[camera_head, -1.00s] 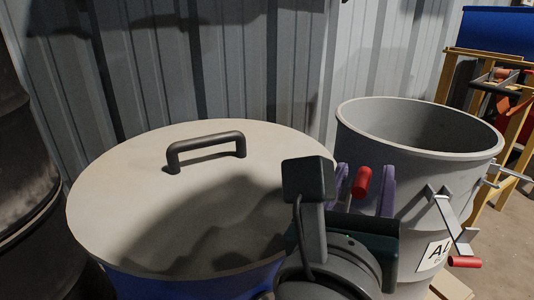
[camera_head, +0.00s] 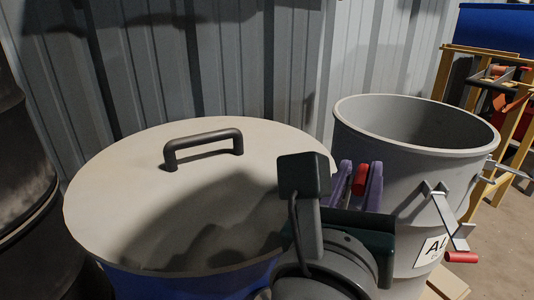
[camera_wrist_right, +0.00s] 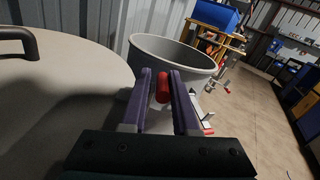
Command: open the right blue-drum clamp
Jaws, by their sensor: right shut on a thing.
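The blue drum (camera_head: 195,285) stands in front of me under a round beige lid (camera_head: 115,195) with a black handle (camera_head: 203,137). The red grip (camera_head: 360,181) of its right clamp is at the lid's right edge. My right gripper (camera_head: 361,168) has its purple fingers on both sides of this red grip and is shut on it. In the right wrist view the red grip (camera_wrist_right: 163,88) shows between the fingertips. The rest of the clamp is hidden behind my gripper and wrist. My left gripper is not in view.
A grey open drum (camera_head: 390,165) stands close to the right of my gripper, with its own red-gripped clamp (camera_head: 461,257). A dark barrel (camera_head: 25,190) is at the left. A corrugated wall (camera_head: 240,60) closes off the back.

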